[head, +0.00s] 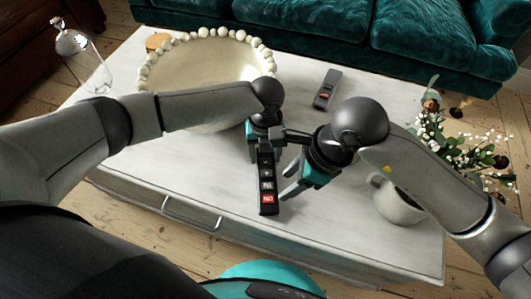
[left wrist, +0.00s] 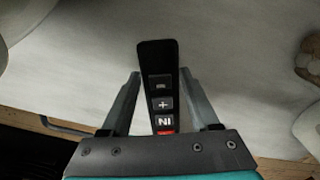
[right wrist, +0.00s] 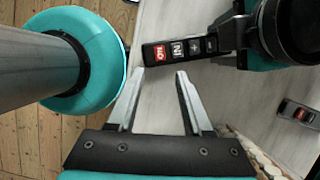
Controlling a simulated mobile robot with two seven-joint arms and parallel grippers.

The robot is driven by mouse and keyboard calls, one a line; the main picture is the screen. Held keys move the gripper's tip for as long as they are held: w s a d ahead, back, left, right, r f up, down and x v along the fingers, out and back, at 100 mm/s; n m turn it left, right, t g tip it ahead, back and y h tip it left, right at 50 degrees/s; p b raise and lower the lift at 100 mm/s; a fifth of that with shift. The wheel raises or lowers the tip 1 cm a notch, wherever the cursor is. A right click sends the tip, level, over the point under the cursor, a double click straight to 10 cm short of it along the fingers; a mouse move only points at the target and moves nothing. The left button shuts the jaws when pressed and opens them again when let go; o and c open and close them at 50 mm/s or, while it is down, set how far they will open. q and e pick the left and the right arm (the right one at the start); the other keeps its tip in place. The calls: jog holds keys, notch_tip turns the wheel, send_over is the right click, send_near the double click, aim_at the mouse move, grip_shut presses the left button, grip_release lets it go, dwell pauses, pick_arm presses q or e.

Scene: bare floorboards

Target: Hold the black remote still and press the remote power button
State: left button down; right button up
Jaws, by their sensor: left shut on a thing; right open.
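The black remote (head: 266,168) is over the white table, its long side pointing toward me. Its red button (head: 268,199) is at the near end, with several grey buttons behind it. My left gripper (head: 262,145) is shut on the remote; the left wrist view shows the remote (left wrist: 158,68) between its fingers. My right gripper (head: 287,183) is open and empty, just right of the remote. In the right wrist view its fingertips (right wrist: 161,72) point toward the red-button end of the remote (right wrist: 148,53). I cannot tell whether the remote touches the tabletop.
A second, grey remote (head: 327,88) lies farther back on the white table (head: 340,225). A beaded bowl (head: 200,60) stands behind my left arm. A glass bottle (head: 80,50) is at the far left.

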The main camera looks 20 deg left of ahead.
jog(key=shift+c, duration=0.3)
grip_shut()
dwell(1.6)
